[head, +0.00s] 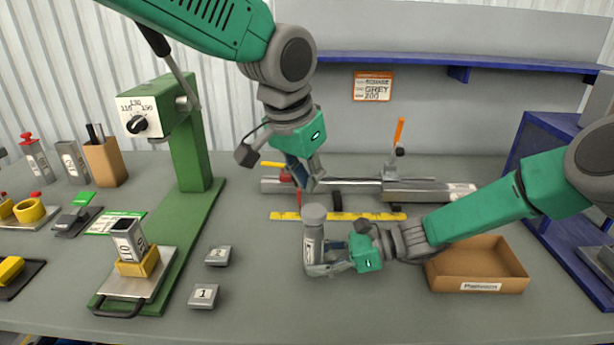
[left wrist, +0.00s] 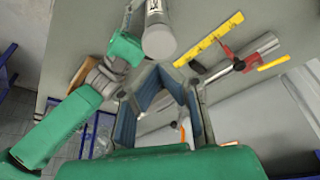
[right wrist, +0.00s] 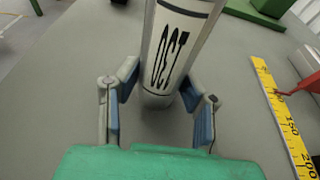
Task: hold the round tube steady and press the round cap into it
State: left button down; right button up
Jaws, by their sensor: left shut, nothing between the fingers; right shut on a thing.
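The round tube (head: 314,250), grey with a white lettered label, stands upright on the table. The grey round cap (head: 314,212) sits on its top end; how deep it is seated I cannot tell. In the left wrist view the cap (left wrist: 159,42) shows its flat round face. My right gripper (head: 318,269) is shut around the tube's lower part, and the right wrist view shows the labelled tube (right wrist: 172,55) between its fingers. My left gripper (head: 303,182) is shut and empty, above and behind the cap, apart from it.
Behind the tube lie a yellow ruler (head: 345,216) and a metal rail (head: 350,187) with a red clamp. A cardboard box (head: 480,270) stands to the right. A green press (head: 190,150) and grey blocks numbered 1 (head: 204,296) and 2 (head: 218,256) are on the left. The front table is clear.

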aim_at(314, 212)
pick_arm(q)
jog(key=x, duration=0.5)
jog(key=shift+w+d+f, duration=0.1)
jog(key=shift+d+f, duration=0.05)
jog(key=shift+f, duration=0.25)
jog(key=shift+f, duration=1)
jog(key=shift+r, duration=2.1)
jog(key=v, duration=1)
jog(key=shift+r, duration=0.2)
